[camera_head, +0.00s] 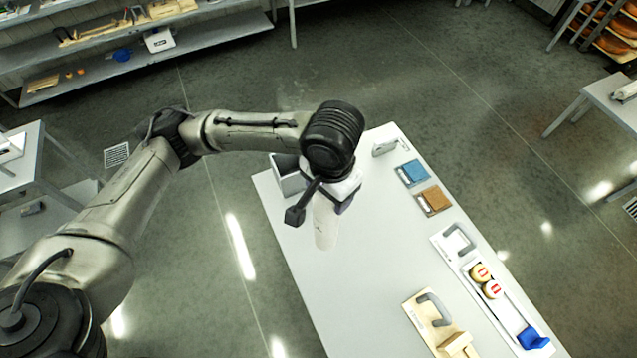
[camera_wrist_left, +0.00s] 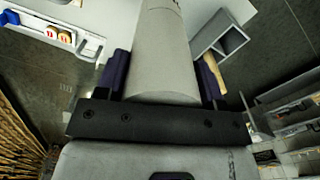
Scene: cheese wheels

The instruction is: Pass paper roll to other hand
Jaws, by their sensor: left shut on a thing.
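A pale white-grey paper roll (camera_head: 325,225) hangs below my left gripper (camera_head: 337,195) in the head view, above the far left part of the white table (camera_head: 335,290). In the left wrist view the roll (camera_wrist_left: 163,55) lies between the dark finger pads of my left gripper (camera_wrist_left: 162,85), which is shut on it. The upper part of the roll is hidden by the gripper in the head view. My right gripper is in neither view.
A grey open box (camera_head: 287,178) stands at the table's far left corner. The table's middle is clear.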

